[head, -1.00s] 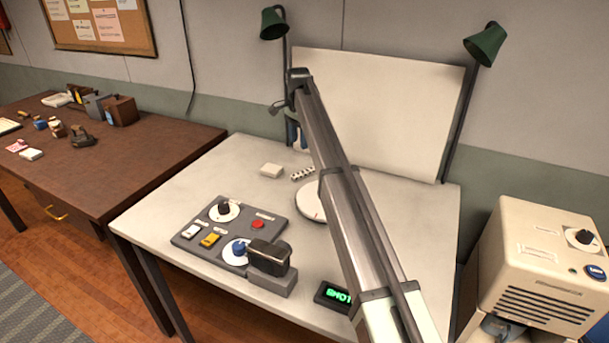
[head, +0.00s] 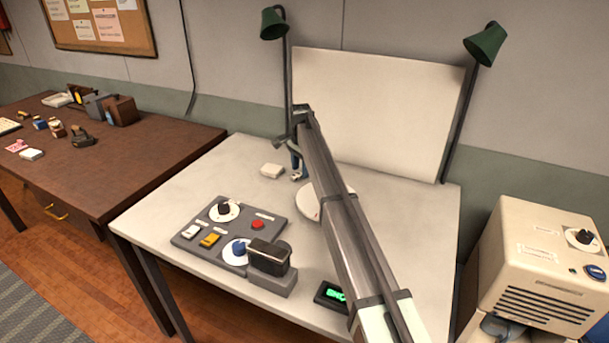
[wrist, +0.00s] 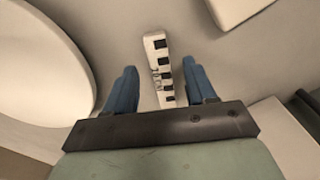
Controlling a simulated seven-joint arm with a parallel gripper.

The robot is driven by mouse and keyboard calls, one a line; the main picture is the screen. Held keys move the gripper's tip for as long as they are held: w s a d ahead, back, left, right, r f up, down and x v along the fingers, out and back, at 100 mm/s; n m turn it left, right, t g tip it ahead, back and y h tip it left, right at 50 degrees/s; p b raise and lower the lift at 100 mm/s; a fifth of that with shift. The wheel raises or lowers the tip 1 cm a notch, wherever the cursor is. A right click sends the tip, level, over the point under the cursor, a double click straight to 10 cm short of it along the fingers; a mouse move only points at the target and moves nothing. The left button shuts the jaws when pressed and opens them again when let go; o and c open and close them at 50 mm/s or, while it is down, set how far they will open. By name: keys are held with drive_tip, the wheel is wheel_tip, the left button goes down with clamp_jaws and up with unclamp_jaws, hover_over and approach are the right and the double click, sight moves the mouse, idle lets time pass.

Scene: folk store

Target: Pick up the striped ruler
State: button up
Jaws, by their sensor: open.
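The striped ruler (wrist: 158,62), white with black bars, lies on the pale table in the wrist view. My gripper (wrist: 160,72) is open, with one blue finger on each side of the ruler and a gap to both. The ruler's near end runs down toward the dark gripper bar. I cannot tell how far above the table the fingertips are. In the head view my gripper (head: 297,172) is low over the table, beside a small white block (head: 271,171), and the ruler is hidden behind it.
A round white disc (head: 308,204) is close by, partly behind my arm; it also shows in the wrist view (wrist: 40,60). A grey control panel (head: 190,240) with knobs stands at the front left. A white backboard (head: 400,120) and green lamps (head: 484,44) stand behind.

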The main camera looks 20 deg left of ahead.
drive_tip(key=shift+f, duration=0.8)
drive_tip(key=shift+c, duration=0.4)
clamp_jaws()
